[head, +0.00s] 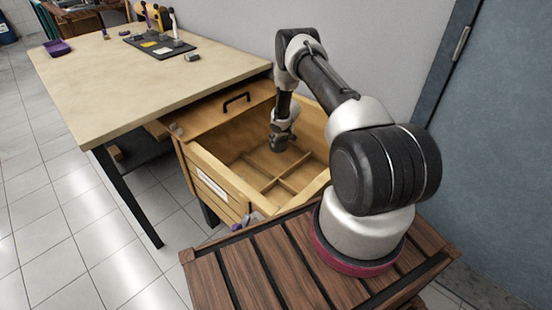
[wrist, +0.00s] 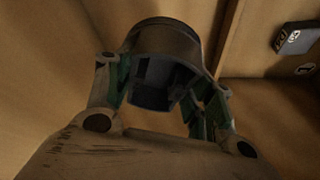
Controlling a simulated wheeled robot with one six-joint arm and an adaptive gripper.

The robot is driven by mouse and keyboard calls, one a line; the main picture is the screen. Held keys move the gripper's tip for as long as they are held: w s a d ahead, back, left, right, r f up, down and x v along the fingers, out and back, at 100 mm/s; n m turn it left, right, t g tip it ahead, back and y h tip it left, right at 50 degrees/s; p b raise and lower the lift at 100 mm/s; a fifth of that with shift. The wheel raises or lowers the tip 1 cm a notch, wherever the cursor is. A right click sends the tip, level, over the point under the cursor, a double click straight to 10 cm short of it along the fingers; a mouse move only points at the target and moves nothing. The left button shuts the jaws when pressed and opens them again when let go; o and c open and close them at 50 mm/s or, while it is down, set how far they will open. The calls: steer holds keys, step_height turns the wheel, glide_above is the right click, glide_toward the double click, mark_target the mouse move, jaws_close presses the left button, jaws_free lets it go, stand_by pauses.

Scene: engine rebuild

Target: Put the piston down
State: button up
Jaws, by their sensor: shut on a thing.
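The piston is a dark grey cylinder (wrist: 165,38) in the wrist view, between the fingers of my gripper (wrist: 163,85). My gripper is shut on it, and the fingers cover part of its sides. In the head view my gripper (head: 279,141) points down inside an open wooden drawer (head: 222,185). The drawer has thin dividers that split its floor into compartments. The piston's lower end is near the divider crossing in the head view. I cannot tell whether it touches the drawer floor.
A small dark block with white marks (wrist: 296,38) lies in the upper right of the wrist view. A pale workbench (head: 150,80) stands left of the drawer, with a dark tool mat (head: 155,45) at its back. A blue-grey door (head: 490,150) is at the right.

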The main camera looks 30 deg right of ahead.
steer(key=shift+s+d+f, duration=0.25)
steer(key=shift+f, duration=0.35)
steer(key=shift+s+d+f, duration=0.1)
steer(key=shift+s+f, duration=0.25)
steer(key=shift+s, duration=0.15)
step_height(320, 180, down, 10)
steer(key=shift+r, duration=0.2)
steer(key=o, duration=1.3)
steer(key=shift+f, duration=0.15)
steer(key=shift+o, duration=0.2)
